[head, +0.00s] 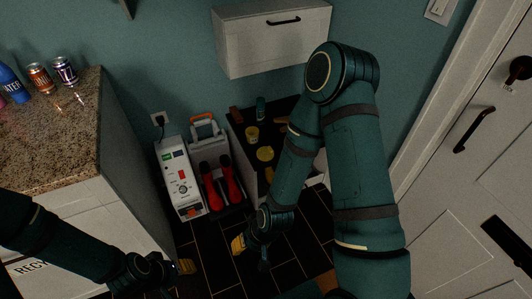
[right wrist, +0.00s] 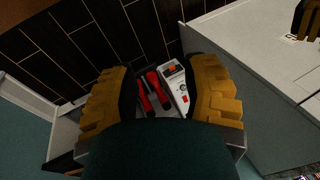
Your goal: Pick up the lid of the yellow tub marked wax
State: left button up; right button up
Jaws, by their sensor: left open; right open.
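A small yellow tub (head: 252,134) stands on the dark top of a low cabinet against the back wall. A flat round yellow piece (head: 265,153) lies in front of it on the same top; I cannot tell whether it is the lid or another tub. No wax marking is legible. My left gripper (head: 183,268) is open and empty, low at the bottom of the head view, away from the cabinet. My right gripper (head: 250,248) is open below and in front of the cabinet; in the right wrist view its yellow fingers (right wrist: 160,100) are spread with nothing gripped. Neither touches the tub.
A white machine (head: 180,178) and red boots (head: 216,185) stand left of the cabinet. A granite counter (head: 60,135) with cans (head: 64,70) is at left. A white wall cabinet (head: 272,45) hangs above; a white door (head: 470,190) is at right. Dark tiled floor (head: 205,240) lies between.

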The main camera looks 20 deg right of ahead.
aim_at(264, 154)
jog(key=i+l+u, duration=0.15)
jog(key=i+l, duration=0.15)
jog(key=i+l+u, duration=0.15)
jog(key=l, duration=0.35)
jog(key=i+l+u, duration=0.15)
jog(key=i+l, duration=0.2)
jog(key=l, duration=0.1)
